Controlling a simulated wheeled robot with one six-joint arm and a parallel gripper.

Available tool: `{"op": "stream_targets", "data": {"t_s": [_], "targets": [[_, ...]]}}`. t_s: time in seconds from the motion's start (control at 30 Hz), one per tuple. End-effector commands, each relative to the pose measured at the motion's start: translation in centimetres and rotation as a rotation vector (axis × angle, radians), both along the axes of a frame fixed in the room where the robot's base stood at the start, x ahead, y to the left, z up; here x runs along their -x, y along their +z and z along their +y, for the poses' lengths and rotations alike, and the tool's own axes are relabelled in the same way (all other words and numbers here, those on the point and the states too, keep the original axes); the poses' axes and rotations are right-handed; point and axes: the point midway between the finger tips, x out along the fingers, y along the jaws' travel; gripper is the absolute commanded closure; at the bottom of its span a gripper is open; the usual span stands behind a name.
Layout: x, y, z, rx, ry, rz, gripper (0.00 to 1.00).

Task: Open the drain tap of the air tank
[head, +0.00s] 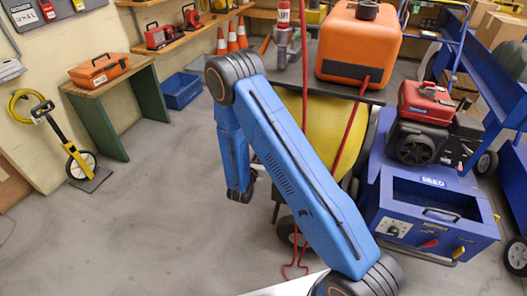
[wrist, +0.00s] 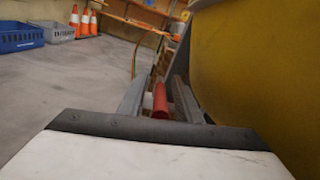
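A large yellow tank (head: 328,125), which I take to be the air tank, stands behind my blue arm in the head view. It fills the right side of the wrist view (wrist: 265,70). My gripper (wrist: 160,97) is open, its two grey fingers pointing forward beside the tank. A red cylindrical piece (wrist: 160,102), perhaps the tap's handle, shows between the fingers, nearer the right one. A gap shows at its left; I cannot tell whether it touches the right finger. In the head view the arm hides much of the tank, and no tap can be made out.
A black-rimmed shelf carries an orange tank (head: 358,45) above the yellow one, with red hoses hanging down. A blue SEED machine (head: 432,205) stands at right. A blue crate (head: 181,90), traffic cones (head: 232,38) and a green-legged bench (head: 118,105) stand behind.

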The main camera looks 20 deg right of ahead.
Motion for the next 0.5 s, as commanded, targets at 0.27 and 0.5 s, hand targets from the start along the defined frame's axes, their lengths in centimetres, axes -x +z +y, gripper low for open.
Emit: {"op": "stream_targets", "data": {"t_s": [0.27, 0.5], "targets": [[-0.02, -0.01, -0.02, 0.0, 0.0, 0.0, 0.81], [0.0, -0.01, -0.02, 0.0, 0.0, 0.0, 1.0]]}}
